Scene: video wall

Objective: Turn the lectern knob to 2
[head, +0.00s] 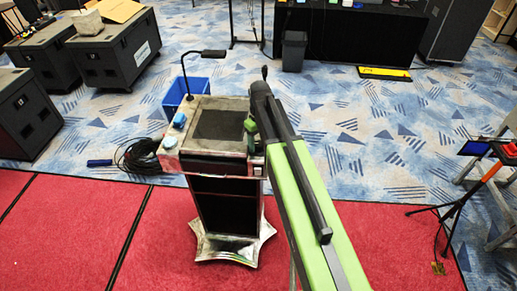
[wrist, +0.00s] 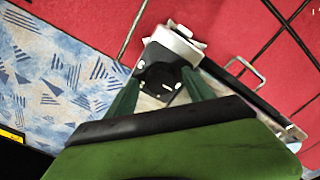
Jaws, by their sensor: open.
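The lectern (head: 221,123) stands on the red floor near the carpet edge, with a dark panel set in its top. In the wrist view a round black knob (wrist: 158,72) with a small pale mark sits on the lectern's light metal corner. My gripper (head: 251,132) is over the right side of the lectern top in the head view. In the wrist view its two green fingers are apart, one on each side of the knob. I cannot tell whether they touch it. The numbers around the knob are not readable, and the knob is hidden in the head view.
Two blue pieces (head: 179,120) sit on the lectern's left side, and a thin black gooseneck (head: 186,75) rises behind them. A blue bin (head: 173,101) and coiled black cable (head: 138,157) lie behind left. Dark cases (head: 112,50) stand farther back.

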